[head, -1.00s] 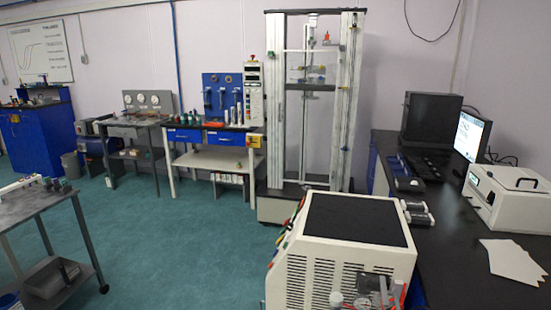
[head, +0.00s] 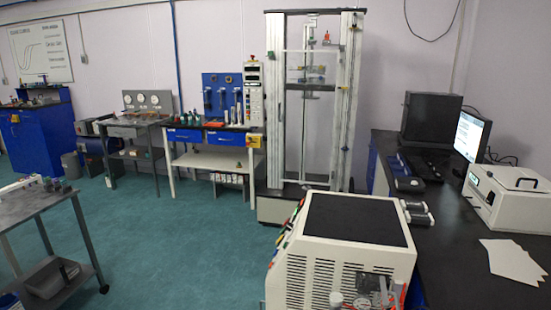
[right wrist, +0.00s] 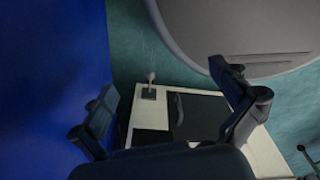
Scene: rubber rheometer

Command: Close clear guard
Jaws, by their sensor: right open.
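A tall light-grey test frame (head: 348,100) stands against the back wall in the head view. Thin pale edges and faint see-through areas show between its columns; I cannot tell whether they are the clear guard or how far it is open. In the right wrist view my right gripper (right wrist: 163,80) is open, with its two dark fingers wide apart and nothing between them. Beyond the fingers is a cream surface with a black panel (right wrist: 198,115), a curved dark handle and a small pale knob (right wrist: 151,77). No gripper shows in the head view.
A cream cabinet (head: 300,270) with a black top is in front. A dark bench (head: 450,250) at right holds a monitor and a white instrument (head: 508,195). A grey cart (head: 40,215) stands at left. Green floor between is clear. A blue surface (right wrist: 50,90) fills the right wrist view's left side.

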